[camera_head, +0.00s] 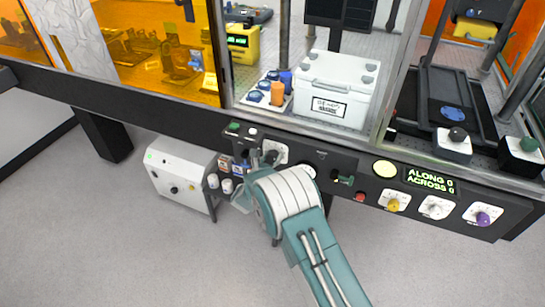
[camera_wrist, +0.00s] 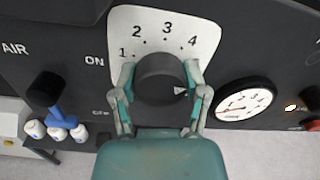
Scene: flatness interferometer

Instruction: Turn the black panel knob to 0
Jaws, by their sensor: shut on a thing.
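The black panel knob (camera_wrist: 160,72) sits on a white dial plate (camera_wrist: 203,34) with the numbers 1, 2, 3 and 4 showing around its top. Its white pointer mark (camera_wrist: 180,91) is on the right side, below the 4, pointing right. A 0 is not visible, and the plate's lower part is hidden by my gripper. My gripper (camera_wrist: 160,76) is shut on the knob, one finger on its left side and one on its right. In the head view, my gripper mostly covers the knob, and part of the white plate (camera_head: 281,150) shows.
A round gauge (camera_wrist: 243,100) is close on the right of the dial. A black and blue air lever (camera_wrist: 52,100) is on the left, near ON. In the head view, a yellow knob (camera_head: 393,205), a white one and a purple knob (camera_head: 484,218) lie further right.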

